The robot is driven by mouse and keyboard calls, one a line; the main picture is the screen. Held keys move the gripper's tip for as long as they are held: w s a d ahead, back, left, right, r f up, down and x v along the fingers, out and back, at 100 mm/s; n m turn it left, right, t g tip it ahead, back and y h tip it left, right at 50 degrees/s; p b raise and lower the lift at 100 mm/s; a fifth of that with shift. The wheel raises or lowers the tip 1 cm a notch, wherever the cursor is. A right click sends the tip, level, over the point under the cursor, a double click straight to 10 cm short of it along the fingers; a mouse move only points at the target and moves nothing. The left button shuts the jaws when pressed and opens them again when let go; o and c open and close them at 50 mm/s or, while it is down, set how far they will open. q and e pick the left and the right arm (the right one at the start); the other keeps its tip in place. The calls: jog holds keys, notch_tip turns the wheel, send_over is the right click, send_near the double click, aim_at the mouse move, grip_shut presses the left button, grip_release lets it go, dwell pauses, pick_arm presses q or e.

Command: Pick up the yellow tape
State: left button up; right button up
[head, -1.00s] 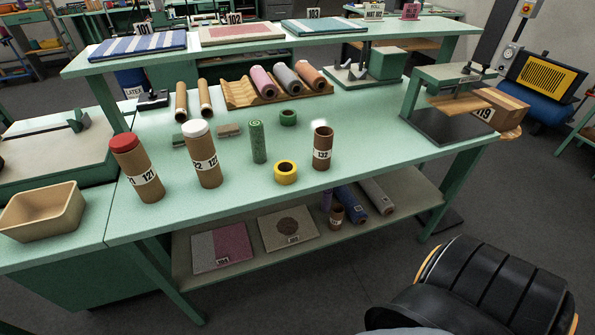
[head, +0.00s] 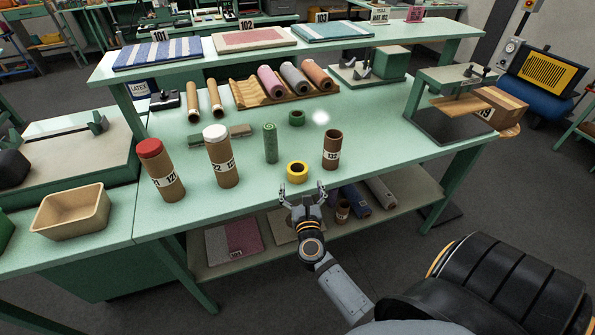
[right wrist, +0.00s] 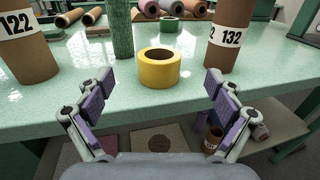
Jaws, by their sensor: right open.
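The yellow tape (head: 297,172) is a roll lying flat near the front edge of the green table. It also shows in the right wrist view (right wrist: 160,70), centred ahead of the fingers. My right gripper (head: 303,190) is open and empty, just in front of the tape at the table's front edge. In the right wrist view its fingers (right wrist: 158,98) are spread wider than the tape and do not touch it. My left gripper is not in view.
A brown tube marked 132 (head: 332,149) stands right of the tape. A green roll (head: 270,143) stands behind it to the left, and a green tape (head: 297,118) lies farther back. A white-capped tube (head: 221,160) stands to the left. The table (head: 380,160) is clear at the right.

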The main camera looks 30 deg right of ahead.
aim_at(297, 167)
jog(key=x, duration=0.4)
jog(key=shift+w+p, duration=0.1)
jog(key=shift+p, duration=0.2)
jog(key=shift+f+x, duration=0.2)
jog(key=shift+x, duration=0.7)
jog(key=shift+f+x, duration=0.2)
jog(key=shift+x, duration=0.75)
jog(key=shift+f+x, duration=0.2)
jog(key=shift+x, duration=0.7)
jog(key=shift+r, duration=0.1)
jog(key=shift+c, duration=0.3)
jog(key=shift+c, duration=1.1)
jog(key=c, duration=0.9)
jog(key=shift+c, duration=0.6)
jog(key=shift+r+p, duration=0.1)
jog(key=shift+p, duration=0.2)
